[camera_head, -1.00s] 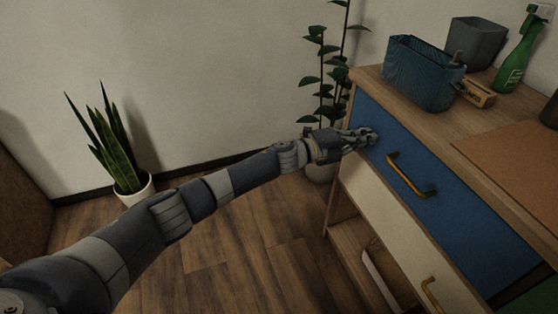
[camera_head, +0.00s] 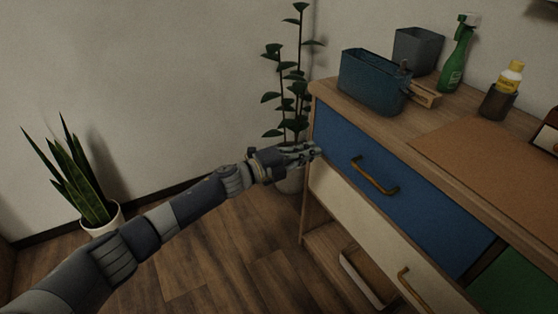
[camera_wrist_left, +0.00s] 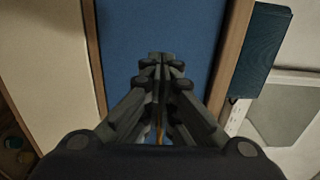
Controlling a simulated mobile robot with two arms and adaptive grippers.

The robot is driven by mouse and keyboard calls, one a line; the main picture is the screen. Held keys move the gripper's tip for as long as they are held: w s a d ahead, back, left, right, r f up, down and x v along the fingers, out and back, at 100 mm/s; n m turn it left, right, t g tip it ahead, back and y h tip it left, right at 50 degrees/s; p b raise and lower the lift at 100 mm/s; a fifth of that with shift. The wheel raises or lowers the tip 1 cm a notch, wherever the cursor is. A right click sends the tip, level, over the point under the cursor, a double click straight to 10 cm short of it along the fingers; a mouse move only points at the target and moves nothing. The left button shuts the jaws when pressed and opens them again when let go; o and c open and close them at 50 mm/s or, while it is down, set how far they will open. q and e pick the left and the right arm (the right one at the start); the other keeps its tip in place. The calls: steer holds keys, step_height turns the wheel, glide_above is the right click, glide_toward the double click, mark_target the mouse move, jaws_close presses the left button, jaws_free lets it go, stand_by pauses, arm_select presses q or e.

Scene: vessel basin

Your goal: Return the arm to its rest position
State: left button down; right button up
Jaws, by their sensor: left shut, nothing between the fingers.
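My left arm reaches in from the lower left in the head view. Its gripper (camera_head: 308,152) is at the left end of the blue drawer front (camera_head: 365,205), below the dresser top's left corner. It is shut and empty. In the left wrist view the closed fingers (camera_wrist_left: 160,65) appear against the blue drawer front (camera_wrist_left: 190,30). Whether the fingertips touch the drawer front I cannot tell. The brass handle (camera_head: 374,177) of the blue drawer is to the right of the gripper, apart from it. My right gripper is not in view.
The dresser top (camera_head: 430,120) carries a blue basket (camera_head: 372,82), a grey bin (camera_head: 418,50), a green spray bottle (camera_head: 458,55) and a yellow-capped bottle (camera_head: 510,77). A tall plant (camera_head: 285,85) stands behind the gripper. A potted plant (camera_head: 75,175) stands left. Floor between is clear.

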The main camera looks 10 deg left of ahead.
arm_select(q)
steer(key=v, duration=0.6)
steer(key=shift+s+a+f+p, duration=0.2)
steer(key=shift+a+f+p, duration=0.1)
steer(key=shift+f+p, duration=0.05)
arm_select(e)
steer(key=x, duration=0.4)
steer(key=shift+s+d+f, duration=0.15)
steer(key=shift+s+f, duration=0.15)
